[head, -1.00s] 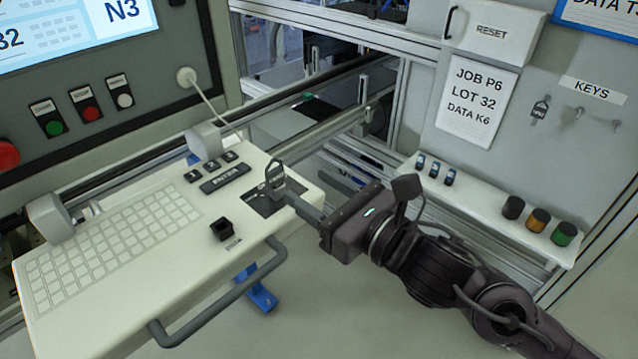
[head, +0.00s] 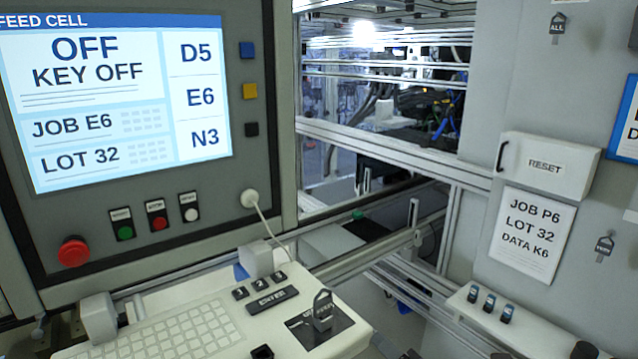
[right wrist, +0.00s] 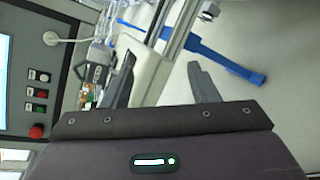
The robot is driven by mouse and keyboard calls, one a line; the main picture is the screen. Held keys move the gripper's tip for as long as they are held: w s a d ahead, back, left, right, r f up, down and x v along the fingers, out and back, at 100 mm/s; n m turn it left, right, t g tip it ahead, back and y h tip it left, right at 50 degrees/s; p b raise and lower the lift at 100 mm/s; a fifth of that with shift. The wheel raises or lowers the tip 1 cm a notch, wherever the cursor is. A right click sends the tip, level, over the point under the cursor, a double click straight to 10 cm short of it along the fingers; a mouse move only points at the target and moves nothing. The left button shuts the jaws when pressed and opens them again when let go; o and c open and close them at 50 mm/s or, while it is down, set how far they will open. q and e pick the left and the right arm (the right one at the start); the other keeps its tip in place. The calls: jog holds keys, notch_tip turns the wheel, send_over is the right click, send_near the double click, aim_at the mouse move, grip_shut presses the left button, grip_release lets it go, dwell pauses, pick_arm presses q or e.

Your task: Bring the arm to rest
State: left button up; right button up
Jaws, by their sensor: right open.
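In the right wrist view my right gripper (right wrist: 163,85) is open with nothing between its fingers. The pale console edge (right wrist: 150,68) lies beyond the gap between the fingers. A key with a dark head (head: 322,308) stands in the switch plate (head: 312,338) on the keyboard console (head: 190,330); it also shows in the right wrist view (right wrist: 97,72), to the left of the fingers and apart from them. Neither of my grippers shows in the head view. The screen (head: 110,105) reads OFF, KEY OFF, JOB E6 and LOT 32.
A red stop button (head: 73,252) and small push buttons sit below the screen. On the right wall are a RESET box (head: 545,167), a JOB P6 sheet (head: 532,235) and a hanging key (head: 604,248). A ledge (head: 470,318) carries small blue switches.

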jog(key=s+d+f+m+g+h, duration=0.2)
jog(key=s+d+f+m+g, duration=0.25)
jog(key=s+f+m, duration=0.6)
jog(key=s+d+f+m+g+h, duration=0.3)
jog(key=f+m+g, duration=0.35)
jog(key=m, duration=0.85)
jog(key=s+f+b, duration=0.3)
jog(key=f+b, duration=0.1)
jog(key=f, duration=3.2)
jog(key=s+d+f+g+b, duration=0.2)
jog(key=s+d+f, duration=0.1)
jog(key=s+f, duration=1.6)
jog(key=shift+d+f+m+b, duration=0.15)
jog(key=shift+f+m+b, duration=0.25)
jog(key=shift+f, duration=0.15)
